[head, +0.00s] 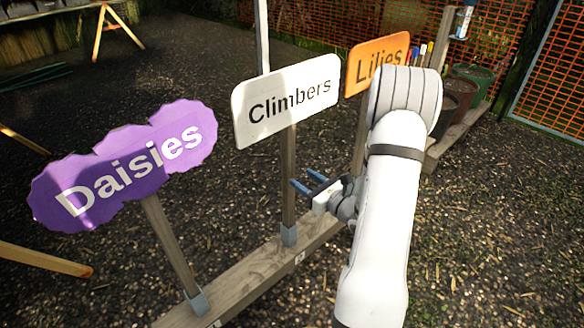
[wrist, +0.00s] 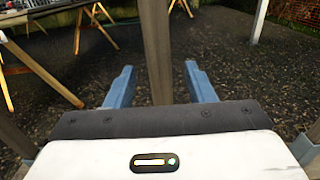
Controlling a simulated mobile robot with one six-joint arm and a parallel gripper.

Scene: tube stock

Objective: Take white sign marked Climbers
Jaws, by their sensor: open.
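The white sign marked Climbers (head: 287,99) stands upright on a wooden post (head: 289,180) in the middle of the head view. The post's foot sits in a grey socket on a long wooden beam. My gripper (head: 302,181) is open, at about mid-height of this post and below the sign board. In the wrist view, a wooden post (wrist: 156,50) rises between the two blue fingers of my gripper (wrist: 159,84), with a gap on both sides. The sign board itself is out of the wrist view.
A purple Daisies sign (head: 125,165) stands to the left on the same beam (head: 255,275). An orange Lilies sign (head: 376,62) stands to the right, partly behind my arm. Dark pots (head: 468,85) are at the back right. Wooden trestles (head: 101,35) stand at the left.

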